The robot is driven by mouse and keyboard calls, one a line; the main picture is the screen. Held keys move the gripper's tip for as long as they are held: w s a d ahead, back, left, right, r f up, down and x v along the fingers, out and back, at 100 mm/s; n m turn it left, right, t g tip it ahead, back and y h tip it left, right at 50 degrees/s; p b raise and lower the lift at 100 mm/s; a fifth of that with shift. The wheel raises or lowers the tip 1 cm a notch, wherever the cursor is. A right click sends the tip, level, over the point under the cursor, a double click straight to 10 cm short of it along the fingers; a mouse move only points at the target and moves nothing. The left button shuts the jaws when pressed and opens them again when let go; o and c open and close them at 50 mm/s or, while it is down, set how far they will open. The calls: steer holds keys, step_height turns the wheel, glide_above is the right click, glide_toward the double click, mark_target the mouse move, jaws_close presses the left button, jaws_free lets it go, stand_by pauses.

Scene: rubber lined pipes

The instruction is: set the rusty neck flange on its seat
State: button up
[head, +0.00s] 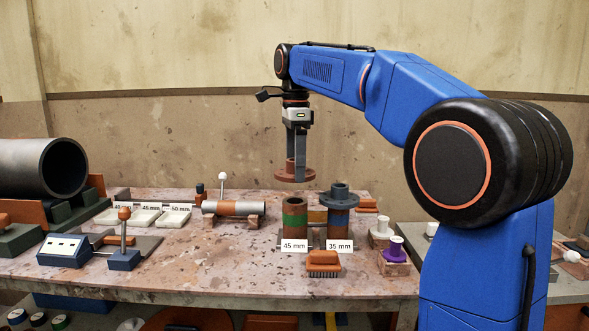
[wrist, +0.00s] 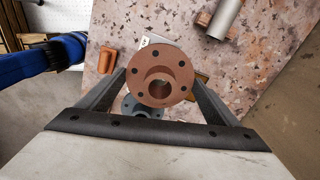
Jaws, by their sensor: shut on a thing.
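The rusty neck flange (head: 294,176) is held flange-down in my gripper (head: 297,150), above the bench and apart from what is below. In the wrist view the flange (wrist: 172,61) sits between the two fingers. A stub with a green band and a 45 mm label (head: 295,218) stands open-topped below it in the head view. A stub labelled 35 mm (head: 338,221) stands to its right with a grey flange (head: 339,194) on top. That grey flange (wrist: 142,110) shows partly behind the rusty one in the wrist view. The 45 mm stub is hidden there.
A brush with an orange handle (head: 323,261) lies in front of the stubs. A grey pipe (head: 233,208) rests on supports to the left. A purple spool (head: 393,252) stands on a block to the right. White trays (head: 143,217) are farther left.

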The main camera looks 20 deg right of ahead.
steer(key=shift+f, duration=0.1)
steer(key=shift+f, duration=2.95)
steer(key=shift+f, duration=0.4)
steer(key=o, duration=1.3)
steer(key=shift+o, duration=0.2)
steer(key=shift+r, duration=0.1)
